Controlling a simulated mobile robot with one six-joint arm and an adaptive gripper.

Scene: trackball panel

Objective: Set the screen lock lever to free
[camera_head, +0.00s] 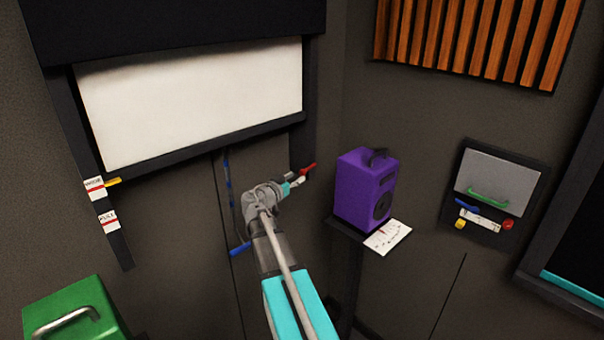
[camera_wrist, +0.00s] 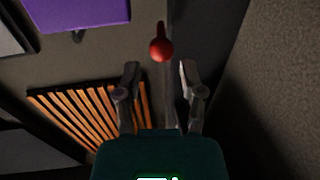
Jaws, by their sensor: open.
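A red lever (camera_head: 306,170) with a rounded red knob sits at the lower end of the screen's right post; I take it to be the lock lever. In the wrist view its red knob (camera_wrist: 161,49) is ahead of my gripper (camera_wrist: 159,67), roughly centred between the two fingertips. The gripper is open with nothing between the fingers, and I see no clear contact with the knob. The white screen (camera_head: 195,102) is down in its dark frame. A small white label is partly visible by the red lever; its words are not readable.
A purple speaker (camera_head: 364,188) stands close right of my arm, with a paper (camera_head: 387,237) beside it. A blue-handled cord (camera_head: 239,249) hangs left of my arm. A yellow lever (camera_head: 113,181) is on the left post. A panel (camera_head: 492,182) is at right.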

